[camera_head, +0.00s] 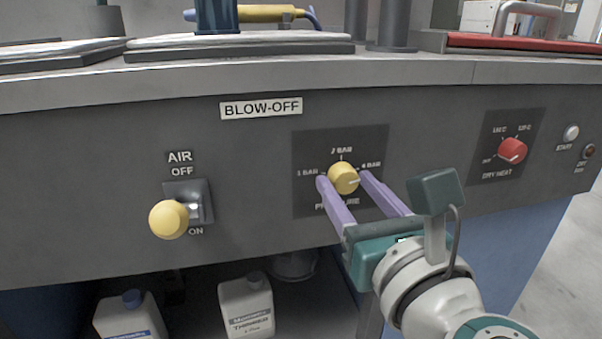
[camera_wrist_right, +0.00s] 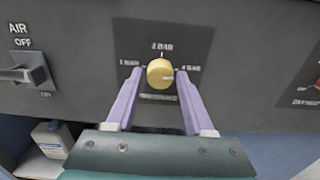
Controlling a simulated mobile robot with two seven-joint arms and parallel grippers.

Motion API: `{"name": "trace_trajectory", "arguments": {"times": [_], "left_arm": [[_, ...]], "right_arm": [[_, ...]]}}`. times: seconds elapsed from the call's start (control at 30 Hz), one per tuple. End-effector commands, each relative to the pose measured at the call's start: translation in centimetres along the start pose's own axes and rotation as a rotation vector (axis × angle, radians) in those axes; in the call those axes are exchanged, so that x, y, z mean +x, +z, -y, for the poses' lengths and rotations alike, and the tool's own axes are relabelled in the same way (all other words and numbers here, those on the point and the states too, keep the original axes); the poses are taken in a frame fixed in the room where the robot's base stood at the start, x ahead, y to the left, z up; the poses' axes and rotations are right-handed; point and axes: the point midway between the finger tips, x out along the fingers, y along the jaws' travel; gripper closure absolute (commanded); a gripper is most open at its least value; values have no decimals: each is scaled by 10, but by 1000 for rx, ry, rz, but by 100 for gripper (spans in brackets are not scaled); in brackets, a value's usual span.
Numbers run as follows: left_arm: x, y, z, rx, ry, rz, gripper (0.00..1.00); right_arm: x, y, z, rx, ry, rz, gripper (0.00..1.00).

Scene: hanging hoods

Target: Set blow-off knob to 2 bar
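The yellow blow-off pressure knob (camera_head: 343,178) sits on a dark plate marked 1 BAR at left, 2 BAR at top and 4 BAR at right. Its pale pointer mark faces right, toward the 4 BAR side. It also shows in the right wrist view (camera_wrist_right: 160,73). My right gripper (camera_head: 344,179) has its two purple fingers on either side of the knob. In the right wrist view, the fingertips (camera_wrist_right: 161,72) stand open with narrow gaps beside the knob; contact is not clear. My left gripper is not in view.
An air lever with a yellow ball (camera_head: 168,219) sticks out at left, by the ON label. A red dry heat knob (camera_head: 512,150) and start button (camera_head: 571,133) are at right. White canisters (camera_head: 246,307) stand below the panel.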

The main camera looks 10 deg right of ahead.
Motion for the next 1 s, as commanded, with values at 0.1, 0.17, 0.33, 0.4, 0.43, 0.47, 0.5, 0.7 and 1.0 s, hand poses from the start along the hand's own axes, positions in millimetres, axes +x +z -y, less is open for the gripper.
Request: {"name": "trace_trajectory", "arguments": {"times": [0.1,0.17,0.33,0.4,0.43,0.47,0.5,0.7,1.0], "left_arm": [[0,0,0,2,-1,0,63],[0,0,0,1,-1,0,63],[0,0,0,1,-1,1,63],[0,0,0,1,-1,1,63],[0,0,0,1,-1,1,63],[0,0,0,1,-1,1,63],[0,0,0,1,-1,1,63],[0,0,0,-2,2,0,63],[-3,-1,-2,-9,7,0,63]], "right_arm": [[0,0,0,0,0,0,62],[0,0,0,0,0,0,69],[0,0,0,0,0,0,88],[0,0,0,0,0,0,96],[0,0,0,-1,0,0,99],[0,0,0,-1,0,0,100],[0,0,0,0,0,0,100],[0,0,0,-4,0,0,100],[0,0,0,-96,0,-1,100]]}}
